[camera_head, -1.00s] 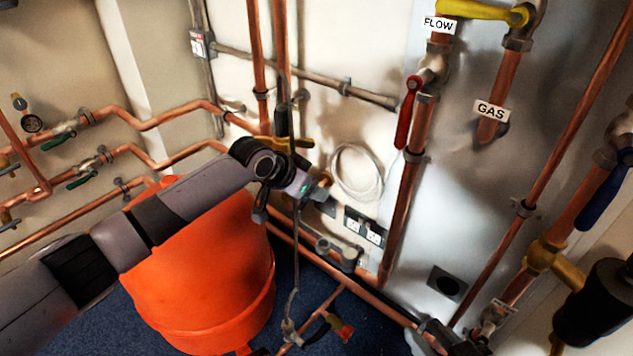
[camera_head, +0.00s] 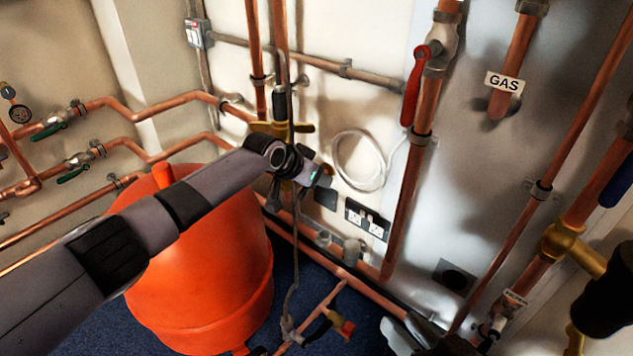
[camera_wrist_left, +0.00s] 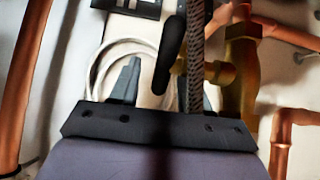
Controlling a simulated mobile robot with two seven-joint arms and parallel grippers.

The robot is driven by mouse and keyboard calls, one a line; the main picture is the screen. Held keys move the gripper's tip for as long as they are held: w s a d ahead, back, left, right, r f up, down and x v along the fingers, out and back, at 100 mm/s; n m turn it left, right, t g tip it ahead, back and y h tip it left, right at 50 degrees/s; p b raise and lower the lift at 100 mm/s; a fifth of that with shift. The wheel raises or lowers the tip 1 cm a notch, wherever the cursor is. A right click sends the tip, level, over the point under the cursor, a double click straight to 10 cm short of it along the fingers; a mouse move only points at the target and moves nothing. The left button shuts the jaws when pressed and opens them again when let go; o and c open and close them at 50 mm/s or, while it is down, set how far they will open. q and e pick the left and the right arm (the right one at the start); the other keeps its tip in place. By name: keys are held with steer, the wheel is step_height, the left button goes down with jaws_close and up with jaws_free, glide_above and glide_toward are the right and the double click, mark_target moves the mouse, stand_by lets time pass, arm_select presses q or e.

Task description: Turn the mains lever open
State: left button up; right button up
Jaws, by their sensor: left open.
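A dark lever handle (camera_head: 280,103) stands by a brass valve (camera_head: 264,128) on the back wall pipes. I read no mains label on it. My left gripper (camera_head: 314,176) is just below and in front of this valve, its fingers mostly hidden in the head view. In the left wrist view my left gripper (camera_wrist_left: 166,85) is open. The black handle (camera_wrist_left: 170,55) shows between its fingers, with a brass valve body (camera_wrist_left: 240,65) to the right. Contact cannot be told. My right gripper (camera_head: 435,337) is partly in view at the bottom edge, its fingers unclear.
An orange tank (camera_head: 205,270) stands under my left arm. A braided hose (camera_head: 294,250) hangs below the left gripper. A red lever (camera_head: 414,88), a GAS label (camera_head: 504,82), a white cable coil (camera_head: 358,162) and sockets (camera_head: 366,219) are to the right. Copper pipes crowd the wall.

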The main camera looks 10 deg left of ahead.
arm_select(q)
steer(key=shift+w+d+f, duration=0.15)
steer(key=shift+w+f, duration=0.1)
steer(key=shift+f, duration=0.05)
steer(key=shift+c, duration=0.3)
jaws_close()
